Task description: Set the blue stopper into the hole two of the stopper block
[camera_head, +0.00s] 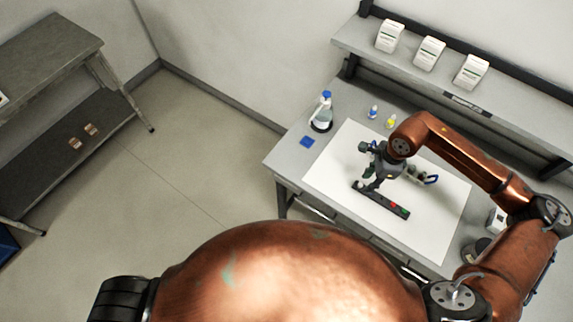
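The stopper block (388,205) is a long dark bar lying on the white mat (440,225). A red stopper (393,205) and a green stopper (404,211) show toward its right end. A small whitish piece (360,184) shows at its left end. My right gripper (370,186) points down over the left part of the block, close to it. Its fingers are small and dark, so their opening and anything between them cannot be made out. No blue stopper can be clearly told apart; the gripper may hide it. My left gripper is out of view.
White boxes (429,53) sit on the raised shelf (400,60). The mat's front right is clear.

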